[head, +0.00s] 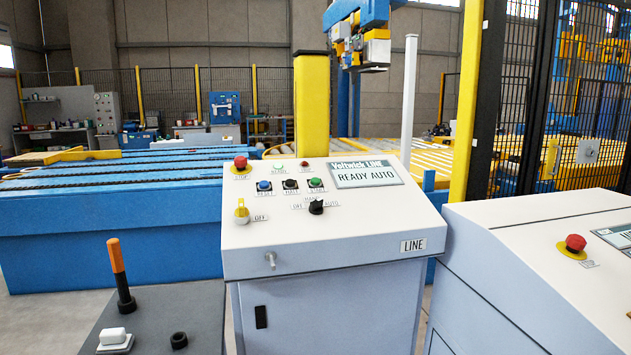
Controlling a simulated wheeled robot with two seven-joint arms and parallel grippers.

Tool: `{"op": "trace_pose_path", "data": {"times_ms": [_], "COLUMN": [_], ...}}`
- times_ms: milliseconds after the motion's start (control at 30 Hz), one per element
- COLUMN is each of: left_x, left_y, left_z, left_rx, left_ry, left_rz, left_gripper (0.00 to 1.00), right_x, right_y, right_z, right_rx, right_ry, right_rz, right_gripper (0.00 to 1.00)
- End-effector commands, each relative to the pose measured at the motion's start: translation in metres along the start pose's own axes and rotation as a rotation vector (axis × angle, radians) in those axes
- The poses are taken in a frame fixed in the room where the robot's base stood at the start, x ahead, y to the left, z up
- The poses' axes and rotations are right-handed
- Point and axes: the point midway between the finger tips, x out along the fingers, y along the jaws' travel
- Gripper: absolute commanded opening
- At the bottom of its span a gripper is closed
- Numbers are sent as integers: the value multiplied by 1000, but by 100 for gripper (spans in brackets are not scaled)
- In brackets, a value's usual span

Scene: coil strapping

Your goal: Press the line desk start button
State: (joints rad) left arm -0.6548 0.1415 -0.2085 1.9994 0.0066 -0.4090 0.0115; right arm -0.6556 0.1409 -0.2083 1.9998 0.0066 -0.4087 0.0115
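The line desk (335,230) stands in the middle of the head view, a white sloped console with a LINE plate (413,245). A green button (315,183), the rightmost of a row of three, appears to be the start button; its small label is hard to read. A blue button (264,186) and a black button (290,184) sit to its left. The desk display (366,174) reads READY AUTO. A black selector knob (316,207) sits below the green button, beside an AUTO label. Neither of my grippers is in view.
A red mushroom button (240,162) and a yellow switch (242,208) are on the desk's left side. A second console (540,240) with a red mushroom button (575,243) stands close at right. An orange-handled lever (118,270) rises from a dark surface at lower left.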

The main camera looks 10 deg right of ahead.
Motion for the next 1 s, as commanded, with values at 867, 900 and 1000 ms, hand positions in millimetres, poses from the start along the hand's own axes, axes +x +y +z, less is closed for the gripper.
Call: {"op": "trace_pose_path", "data": {"times_ms": [867, 900, 1000], "left_x": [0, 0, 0], "left_y": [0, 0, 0], "left_z": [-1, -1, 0], "left_rx": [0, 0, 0], "left_ry": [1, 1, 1], "left_rz": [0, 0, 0], "left_gripper": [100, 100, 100], "right_x": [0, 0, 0], "right_y": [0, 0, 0], "right_z": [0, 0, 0], "right_rx": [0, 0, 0], "right_ry": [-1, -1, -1], "right_rz": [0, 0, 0], "right_gripper": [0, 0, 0]}}
